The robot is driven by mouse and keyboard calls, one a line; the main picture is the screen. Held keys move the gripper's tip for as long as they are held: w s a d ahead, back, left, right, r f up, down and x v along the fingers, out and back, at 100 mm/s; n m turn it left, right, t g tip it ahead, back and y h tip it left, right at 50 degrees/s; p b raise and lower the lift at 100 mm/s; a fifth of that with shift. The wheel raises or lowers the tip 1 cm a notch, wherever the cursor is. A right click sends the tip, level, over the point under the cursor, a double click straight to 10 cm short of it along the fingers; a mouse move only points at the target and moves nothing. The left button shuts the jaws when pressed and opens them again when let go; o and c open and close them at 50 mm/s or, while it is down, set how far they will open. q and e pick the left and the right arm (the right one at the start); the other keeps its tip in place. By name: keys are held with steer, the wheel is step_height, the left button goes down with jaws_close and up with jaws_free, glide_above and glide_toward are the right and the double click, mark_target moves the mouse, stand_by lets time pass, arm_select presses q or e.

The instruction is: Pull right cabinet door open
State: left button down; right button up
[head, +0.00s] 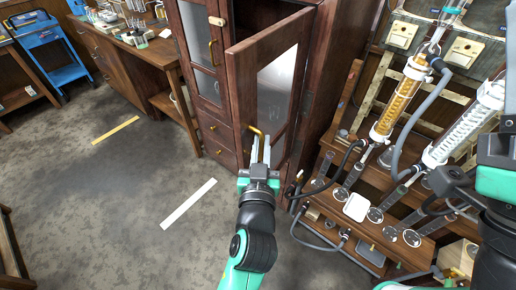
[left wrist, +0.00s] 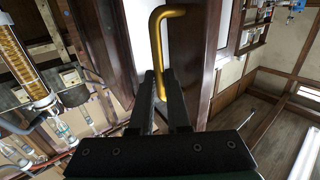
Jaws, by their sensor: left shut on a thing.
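The dark wooden cabinet (head: 325,70) stands at the top middle of the head view. Its right door (head: 232,88), with a glass pane, stands partly open, swung out from the cabinet front. The brass handle (head: 257,131) of this door is low on the door. My left gripper (head: 262,153) is shut on the handle. In the left wrist view the brass handle (left wrist: 164,32) runs down between the fingertips (left wrist: 160,80). My right arm (head: 495,185) shows at the right edge; its jaw state cannot be made out.
The closed left door (head: 198,40) and drawers (head: 217,130) are beside the open door. A rig bench with glass condensers (head: 400,98) and hoses stands close on the right. A desk (head: 130,60) and a blue cart (head: 55,50) are at left. The floor (head: 110,200) at left is mostly clear.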

arm_select(q)
steer(key=shift+f, duration=0.2)
steer(key=c, duration=1.3)
jaws_free()
steer(key=o, duration=0.4)
steer(key=shift+w+d+r, duration=0.2)
steer(key=shift+w+d, duration=0.05)
steer(key=shift+w, duration=0.05)
steer(key=shift+s+a, duration=0.1)
steer(key=shift+s, duration=0.25)
steer(key=s+a+p, duration=0.1)
steer(key=s+p, duration=0.2)
steer(key=s, duration=0.8)
